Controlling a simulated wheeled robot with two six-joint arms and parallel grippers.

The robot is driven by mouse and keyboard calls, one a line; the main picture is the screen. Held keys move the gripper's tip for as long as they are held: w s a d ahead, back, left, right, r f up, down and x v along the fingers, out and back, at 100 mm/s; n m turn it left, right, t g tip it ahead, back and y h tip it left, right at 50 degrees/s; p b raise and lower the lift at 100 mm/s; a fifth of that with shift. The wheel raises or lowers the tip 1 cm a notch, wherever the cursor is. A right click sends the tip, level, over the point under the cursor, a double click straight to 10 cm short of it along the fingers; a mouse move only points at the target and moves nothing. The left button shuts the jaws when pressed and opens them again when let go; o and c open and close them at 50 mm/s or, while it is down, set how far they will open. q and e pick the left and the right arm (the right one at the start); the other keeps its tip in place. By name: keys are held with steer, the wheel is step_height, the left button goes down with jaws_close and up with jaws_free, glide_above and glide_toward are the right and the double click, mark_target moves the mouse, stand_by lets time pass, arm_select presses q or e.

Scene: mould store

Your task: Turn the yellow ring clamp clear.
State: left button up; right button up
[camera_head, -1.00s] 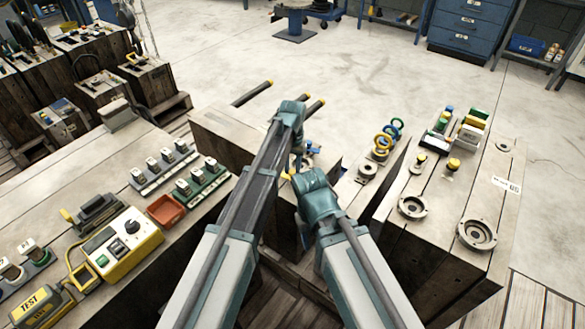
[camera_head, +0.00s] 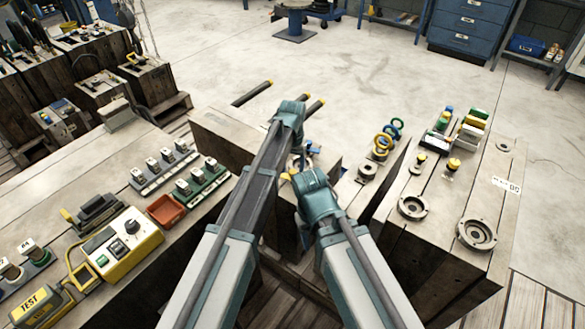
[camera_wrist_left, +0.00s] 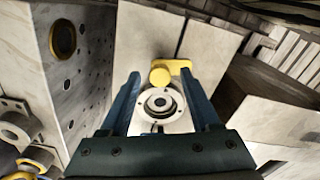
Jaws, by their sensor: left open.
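In the left wrist view the yellow ring clamp (camera_wrist_left: 161,75) shows as a round knob with a short arm reaching right. It lies at the far edge of a round pale flange (camera_wrist_left: 158,103) with a dark centre. My left gripper (camera_wrist_left: 160,80) is open, its two blue fingers on either side of the clamp and flange. I cannot tell whether the right finger touches the clamp's arm. In the head view my left gripper (camera_head: 301,158) points down, largely hidden by my own arms. My right gripper is hidden behind its arm.
Right of my arms stands a block with green, blue and yellow rings (camera_head: 382,142). Beyond it, another bench has two round flanges (camera_head: 478,234) and yellow knobs (camera_head: 453,165). At left are a yellow control box (camera_head: 125,243) and a red tray (camera_head: 166,211).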

mark_target(293, 171)
arm_select(q)
step_height(293, 171, up, 14)
steer(key=p, duration=1.4)
steer(key=shift+f, duration=0.15)
steer(key=s+a+r+p, duration=0.2)
steer(key=s+r, duration=0.1)
steer(key=s, duration=0.6)
steer(key=s+a+r+p, duration=0.2)
steer(key=s+r+p, duration=0.1)
steer(key=s, duration=0.6)
steer(key=s+a+r+y+p, duration=0.1)
steer(key=s+a+r+p, duration=0.1)
steer(key=s, duration=0.6)
steer(key=shift+s+r+p, duration=0.4)
steer(key=shift+p, duration=0.3)
